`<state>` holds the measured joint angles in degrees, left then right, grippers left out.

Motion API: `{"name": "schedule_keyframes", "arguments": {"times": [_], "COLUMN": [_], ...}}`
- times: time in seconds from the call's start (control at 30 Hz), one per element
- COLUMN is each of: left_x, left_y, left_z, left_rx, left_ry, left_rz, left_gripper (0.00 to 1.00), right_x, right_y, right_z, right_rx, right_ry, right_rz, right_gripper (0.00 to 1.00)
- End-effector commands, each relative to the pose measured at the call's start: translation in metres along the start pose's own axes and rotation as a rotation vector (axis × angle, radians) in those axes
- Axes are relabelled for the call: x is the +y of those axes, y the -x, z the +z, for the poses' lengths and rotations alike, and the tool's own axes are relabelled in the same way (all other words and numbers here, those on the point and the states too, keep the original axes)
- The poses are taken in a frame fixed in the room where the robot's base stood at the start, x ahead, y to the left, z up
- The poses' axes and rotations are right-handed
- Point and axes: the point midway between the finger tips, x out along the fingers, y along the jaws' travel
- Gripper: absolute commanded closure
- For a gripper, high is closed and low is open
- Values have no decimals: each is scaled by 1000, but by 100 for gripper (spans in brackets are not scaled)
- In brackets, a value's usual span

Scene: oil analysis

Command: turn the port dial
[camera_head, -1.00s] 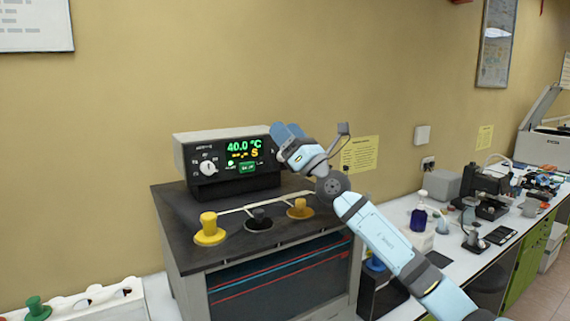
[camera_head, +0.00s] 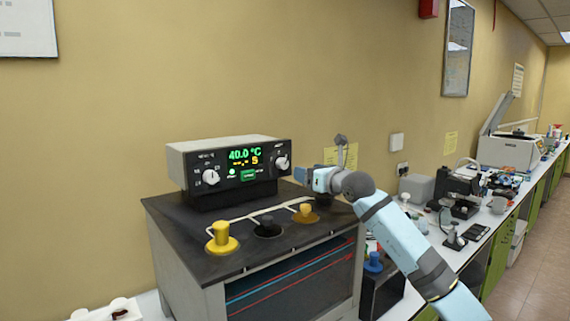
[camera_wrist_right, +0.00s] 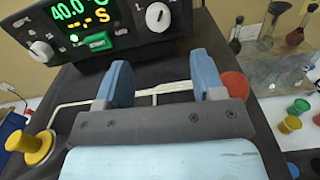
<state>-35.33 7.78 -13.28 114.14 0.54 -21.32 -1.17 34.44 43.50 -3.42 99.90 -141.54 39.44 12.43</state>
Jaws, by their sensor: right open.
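The control box (camera_head: 215,158) stands on the dark top of the bath unit, its display reading 40.0 °C. It has a white dial at its left (camera_head: 211,177) and a white dial at its right (camera_head: 282,163). In the right wrist view the right dial (camera_wrist_right: 158,17) is ahead, beyond and above the fingers, and the left dial (camera_wrist_right: 41,51) is at the left. I cannot read which one is the port dial. My right gripper (camera_head: 300,176) is open and empty, just right of the right dial and apart from it; its fingers (camera_wrist_right: 163,84) are spread. My left gripper is not in view.
A yellow stopper (camera_head: 222,238), a black stopper (camera_head: 267,226) and an orange one (camera_head: 305,213) sit in the unit's top (camera_head: 190,262), in front of the box. Glassware and instruments crowd the bench at the right.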

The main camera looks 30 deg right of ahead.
Motion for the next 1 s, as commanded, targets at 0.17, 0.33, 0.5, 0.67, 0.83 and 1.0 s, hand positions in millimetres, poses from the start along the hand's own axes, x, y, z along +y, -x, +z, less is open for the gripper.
{"name": "schedule_keyframes", "arguments": {"times": [0.17, 0.33, 0.5, 0.67, 0.83, 1.0], "left_x": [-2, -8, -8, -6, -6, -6], "left_y": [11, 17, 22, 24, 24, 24], "left_z": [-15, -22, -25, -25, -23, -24], "left_rx": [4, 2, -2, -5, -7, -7], "left_ry": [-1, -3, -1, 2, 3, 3], "left_rz": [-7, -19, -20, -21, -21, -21], "left_gripper": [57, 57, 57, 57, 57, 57], "right_x": [0, 1, 1, 1, 0, 1], "right_y": [-40, -74, -98, -108, -109, -109], "right_z": [6, 5, 4, 2, 1, 1], "right_rx": [-1, -1, -1, -2, -2, -2], "right_ry": [-3, -2, -1, 0, 1, 1], "right_rz": [0, 1, 2, 2, 1, 1], "right_gripper": [38, 38, 38, 38, 38, 49]}}
